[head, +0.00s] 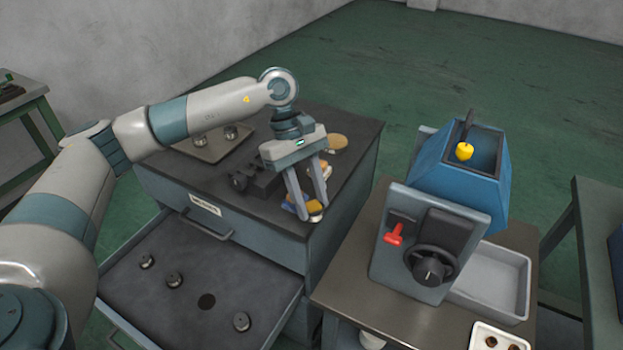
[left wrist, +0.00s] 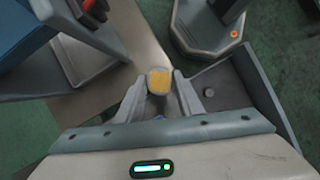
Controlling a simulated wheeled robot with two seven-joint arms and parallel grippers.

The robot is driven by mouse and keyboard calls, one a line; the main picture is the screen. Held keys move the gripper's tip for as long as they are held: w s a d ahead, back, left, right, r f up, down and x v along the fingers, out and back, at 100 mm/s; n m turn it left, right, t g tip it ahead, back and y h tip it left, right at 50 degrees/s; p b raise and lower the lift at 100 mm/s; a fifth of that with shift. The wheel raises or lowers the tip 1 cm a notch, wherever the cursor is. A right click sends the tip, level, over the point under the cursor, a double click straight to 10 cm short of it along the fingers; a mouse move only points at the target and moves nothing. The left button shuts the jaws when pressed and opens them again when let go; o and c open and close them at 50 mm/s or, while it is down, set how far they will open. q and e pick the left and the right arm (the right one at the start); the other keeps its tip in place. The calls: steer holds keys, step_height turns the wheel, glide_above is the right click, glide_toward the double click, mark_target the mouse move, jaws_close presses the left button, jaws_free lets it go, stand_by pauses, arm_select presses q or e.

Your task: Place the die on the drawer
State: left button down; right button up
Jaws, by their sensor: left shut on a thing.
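The open drawer (head: 190,245) juts from the cabinet at the lower left; several small grey cylindrical dies sit in it, one (head: 241,321) near its front right, beside a dark round spot (head: 206,301). My left gripper (head: 308,207) is over the right edge of the cabinet top, pointing down. It is shut on a small round die with a yellow top (left wrist: 158,80), which shows between the fingertips in the left wrist view. In the head view the fingers partly hide this die (head: 315,207). In the left wrist view the drawer (left wrist: 225,88) lies to the right of the fingers. My right gripper is not in view.
The cabinet top (head: 350,180) holds a black block (head: 255,178), a tray with cylinders (head: 212,150) and a round disc (head: 337,141). To the right stands a blue machine (head: 430,180) with a handwheel (head: 432,268), a red lever (head: 393,235) and a grey bin (head: 500,285).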

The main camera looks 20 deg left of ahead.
arm_select(q)
steer(key=s+d+f+m+g+y, duration=0.1)
steer(key=s+m+y, duration=0.3)
steer(key=s+m, duration=0.4)
steer(key=shift+s+d+f+m+g, duration=0.3)
steer(key=shift+d+m+g, duration=0.35)
steer(key=shift+m, duration=1.65)
steer(key=shift+w+a, duration=0.1)
steer(key=shift+a, duration=0.05)
